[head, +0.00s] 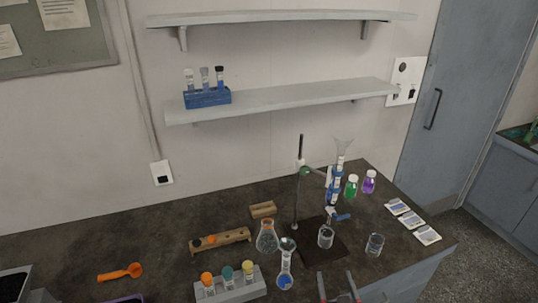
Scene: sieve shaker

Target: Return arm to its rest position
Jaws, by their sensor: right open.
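My right gripper (338,286) shows at the bottom edge, right of centre. Its two fingers point up into the picture and stand apart, with nothing between them. It is in front of the dark bench top (170,240), near the bench's front edge. The round flask with blue liquid (285,276) is to its left, and a glass beaker (374,244) is beyond it to the right. The rest of my right arm is cut off by the bottom edge. My left gripper is not in view.
A stand (299,185) holds a blue column with a funnel (342,150) above a beaker (325,236). A conical flask (267,236) and a grey rack with coloured stoppers (231,287) stand left of the gripper. An orange scoop (120,272) lies far left. Packets (412,221) lie right.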

